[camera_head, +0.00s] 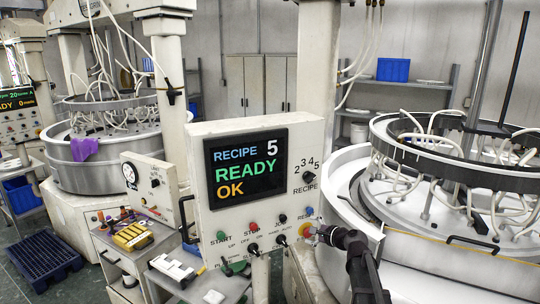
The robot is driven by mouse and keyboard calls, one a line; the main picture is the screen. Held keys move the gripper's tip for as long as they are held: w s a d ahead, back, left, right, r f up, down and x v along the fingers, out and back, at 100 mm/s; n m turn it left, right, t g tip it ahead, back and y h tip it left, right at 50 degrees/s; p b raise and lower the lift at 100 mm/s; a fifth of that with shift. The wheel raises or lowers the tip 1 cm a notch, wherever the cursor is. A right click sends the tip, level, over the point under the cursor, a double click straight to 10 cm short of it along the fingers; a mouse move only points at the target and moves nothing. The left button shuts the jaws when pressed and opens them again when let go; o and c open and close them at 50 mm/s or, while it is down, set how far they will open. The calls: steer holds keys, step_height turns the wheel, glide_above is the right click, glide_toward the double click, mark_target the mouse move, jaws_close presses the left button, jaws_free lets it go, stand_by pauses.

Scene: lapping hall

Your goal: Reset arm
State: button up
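My gripper (322,234) is at the end of my black arm, which comes up from the lower right. Its tip is at the lower right corner of the control panel (195,150), close to a blue button (309,211) labelled RESET and over a reddish round control (308,231) just below it. I cannot tell whether it touches the panel, and its fingers are too small and dark to read. The panel's screen (245,168) reads RECIPE 5, READY, OK. A recipe selector knob (308,177) sits to the right of the screen.
A large round lapping machine (455,170) with hoses stands to the right, another (100,160) to the left with a purple cloth (85,149). A cart (125,250) bears a yellow object (133,237). A blue pallet (44,256) lies on the left floor.

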steer(key=s+a+f+n+g+h+b, duration=0.3)
steer(key=s+f+n+g+b, duration=0.6)
steer(key=s+f, duration=0.8)
steer(key=s+d+f+n+g+h+b, duration=0.1)
steer(key=s+d+f+n+h+b, duration=0.1)
steer(key=s+f, duration=0.3)
steer(key=s+d+f+n+g+h+b, duration=0.1)
steer(key=s+d+f+n+h+b, duration=0.2)
steer(key=s+f+n+h, duration=0.1)
step_height(320, 180, down, 3)
steer(key=shift+s+r+n, duration=0.1)
steer(key=shift+s+n, duration=0.5)
steer(key=shift+s, duration=0.25)
steer(key=shift+d, duration=0.1)
